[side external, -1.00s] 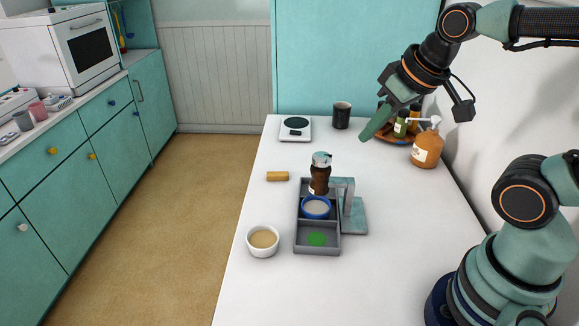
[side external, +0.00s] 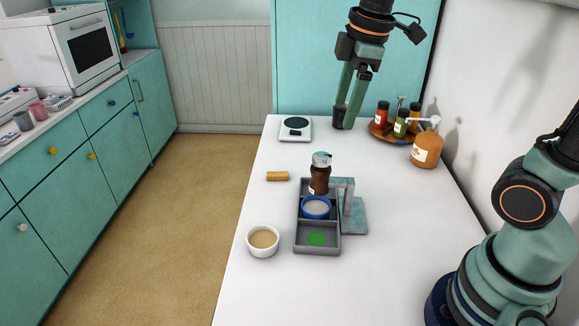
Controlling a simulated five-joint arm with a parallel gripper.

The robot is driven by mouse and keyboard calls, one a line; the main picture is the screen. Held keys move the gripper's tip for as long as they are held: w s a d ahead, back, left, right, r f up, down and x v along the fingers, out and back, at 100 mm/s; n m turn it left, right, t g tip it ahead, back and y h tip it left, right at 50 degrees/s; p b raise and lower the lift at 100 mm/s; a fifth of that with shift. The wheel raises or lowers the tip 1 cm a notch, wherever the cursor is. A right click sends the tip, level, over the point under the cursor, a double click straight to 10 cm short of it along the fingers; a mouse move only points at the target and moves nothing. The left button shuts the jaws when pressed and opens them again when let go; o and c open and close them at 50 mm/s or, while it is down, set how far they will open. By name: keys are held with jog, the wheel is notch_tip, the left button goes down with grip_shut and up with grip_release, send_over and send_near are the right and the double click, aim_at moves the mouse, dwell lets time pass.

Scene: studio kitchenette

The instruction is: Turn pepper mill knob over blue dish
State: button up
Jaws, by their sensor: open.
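The pepper mill (side external: 319,180) is dark brown with a pale silvery top, its knob (side external: 321,159). It stands upright at the back of a grey compartment tray (side external: 316,250). The blue dish (side external: 316,207) holds something pale and sits in the tray's middle part, just in front of the mill. A grey stand (side external: 352,212) is at the tray's right side. My gripper (side external: 347,112) points down, open and empty, high and well behind the mill. In the picture its fingers overlap the black cup (side external: 338,118); I cannot tell whether they touch it.
A white scale (side external: 296,129) stands at the back left. A wooden tray (side external: 380,134) with bottles and an amber pump bottle (side external: 426,150) are at the back right. A white bowl (side external: 263,241) and a yellow block (side external: 277,176) lie left of the grey tray.

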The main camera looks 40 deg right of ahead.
aim_at(322, 155)
jog(key=w+n+g, duration=0.2)
jog(key=w+n, duration=0.3)
jog(key=n, duration=0.3)
notch_tip(322, 155, down, 12)
jog(key=shift+s+a+f, duration=0.15)
jog(key=shift+f, duration=0.1)
jog(key=shift+c, duration=0.3)
grip_shut()
jog(key=shift+m, duration=0.3)
